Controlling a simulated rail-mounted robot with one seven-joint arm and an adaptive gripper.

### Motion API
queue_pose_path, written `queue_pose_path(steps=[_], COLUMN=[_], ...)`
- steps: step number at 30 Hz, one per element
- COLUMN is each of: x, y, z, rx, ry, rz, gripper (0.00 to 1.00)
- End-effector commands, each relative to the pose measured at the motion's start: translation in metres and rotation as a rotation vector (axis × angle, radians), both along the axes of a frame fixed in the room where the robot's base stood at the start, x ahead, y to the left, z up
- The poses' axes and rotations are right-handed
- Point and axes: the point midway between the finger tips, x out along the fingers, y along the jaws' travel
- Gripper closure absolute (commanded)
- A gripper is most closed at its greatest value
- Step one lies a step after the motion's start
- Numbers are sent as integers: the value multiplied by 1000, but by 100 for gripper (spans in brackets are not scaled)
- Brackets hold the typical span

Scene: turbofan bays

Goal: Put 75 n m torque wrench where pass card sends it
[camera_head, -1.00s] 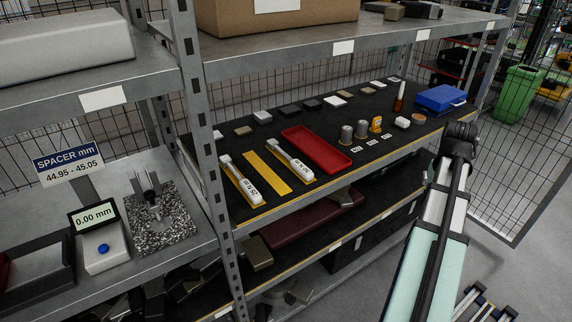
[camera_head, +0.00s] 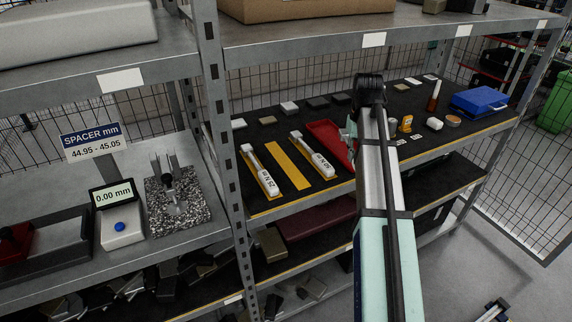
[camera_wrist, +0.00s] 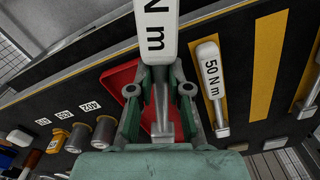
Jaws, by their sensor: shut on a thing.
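In the wrist view my gripper (camera_wrist: 160,100) is shut on a white-handled torque wrench (camera_wrist: 156,30). Its label reads "N m"; the number is cut off by the top edge. The held wrench is above the black shelf, near a red tray (camera_wrist: 118,82). A 50 N m wrench (camera_wrist: 211,80) lies on the shelf to the right; it also shows in the head view (camera_head: 312,158). A 25 N m wrench (camera_head: 262,172) lies left of it, with a bare yellow strip (camera_head: 287,165) between them. My arm hides the held wrench in the head view. I cannot identify a pass card.
Small metal cylinders (camera_wrist: 103,130), a yellow item (camera_head: 406,124) and small number labels (camera_wrist: 88,106) stand beyond the tray. A blue case (camera_head: 480,101) is at the right. A spacer gauge (camera_head: 122,227) reads 0.00 mm at the left. An upper shelf (camera_head: 300,35) overhangs the rack.

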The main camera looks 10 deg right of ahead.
Motion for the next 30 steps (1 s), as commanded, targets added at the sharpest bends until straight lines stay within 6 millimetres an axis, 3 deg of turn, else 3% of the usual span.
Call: queue_pose_path(steps=[1, 3, 9, 15, 23, 30], x=[18, 34, 73, 97, 107, 106], y=[22, 49, 124, 174, 193, 193], z=[4, 8, 19, 28, 26, -10], rx=[0, 0, 0, 1, 2, 3], ry=[-1, 0, 1, 3, 9, 10], rz=[42, 91, 221, 310, 356, 358], gripper=[100, 100, 100, 100, 100, 100])
